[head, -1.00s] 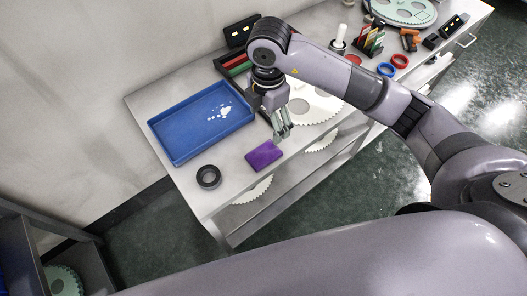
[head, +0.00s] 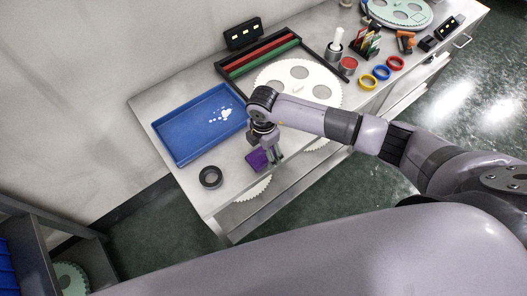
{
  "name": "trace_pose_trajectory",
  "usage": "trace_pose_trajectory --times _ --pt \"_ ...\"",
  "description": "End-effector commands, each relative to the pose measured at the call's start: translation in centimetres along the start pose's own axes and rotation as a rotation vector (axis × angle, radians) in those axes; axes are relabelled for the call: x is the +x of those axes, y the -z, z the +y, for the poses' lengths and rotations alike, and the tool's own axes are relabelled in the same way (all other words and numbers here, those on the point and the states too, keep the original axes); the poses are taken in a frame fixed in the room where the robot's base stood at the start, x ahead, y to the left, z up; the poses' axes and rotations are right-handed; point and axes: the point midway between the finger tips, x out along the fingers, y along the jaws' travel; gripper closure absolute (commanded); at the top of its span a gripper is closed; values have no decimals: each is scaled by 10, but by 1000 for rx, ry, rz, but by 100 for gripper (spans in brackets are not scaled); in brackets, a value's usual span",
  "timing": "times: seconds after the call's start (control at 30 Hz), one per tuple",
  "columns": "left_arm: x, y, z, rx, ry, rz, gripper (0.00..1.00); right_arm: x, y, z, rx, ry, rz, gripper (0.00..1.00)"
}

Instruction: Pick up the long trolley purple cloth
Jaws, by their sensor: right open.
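The purple cloth (head: 255,160) is a small folded block lying on the grey trolley top (head: 222,180) near its front edge. My right gripper (head: 276,160) points down at the cloth's right side, with its fingers open and partly in front of the cloth. I cannot tell whether the fingers touch it. My left gripper is not in view.
A blue tray (head: 183,150) with white bits lies behind left of the cloth, and a black ring (head: 210,177) lies left of it.

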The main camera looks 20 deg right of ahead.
Motion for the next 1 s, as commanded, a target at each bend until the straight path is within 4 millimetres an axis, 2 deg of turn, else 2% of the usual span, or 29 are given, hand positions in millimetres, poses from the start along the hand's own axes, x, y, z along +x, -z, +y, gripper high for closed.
trace_pose_trajectory --times 0.13,0.37,1.0 --pt "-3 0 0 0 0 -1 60 11 0 0 0 0 0 22" --pt "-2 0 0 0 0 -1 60 12 0 0 0 0 0 24" --pt "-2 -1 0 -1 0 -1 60 11 0 0 0 0 -1 66"
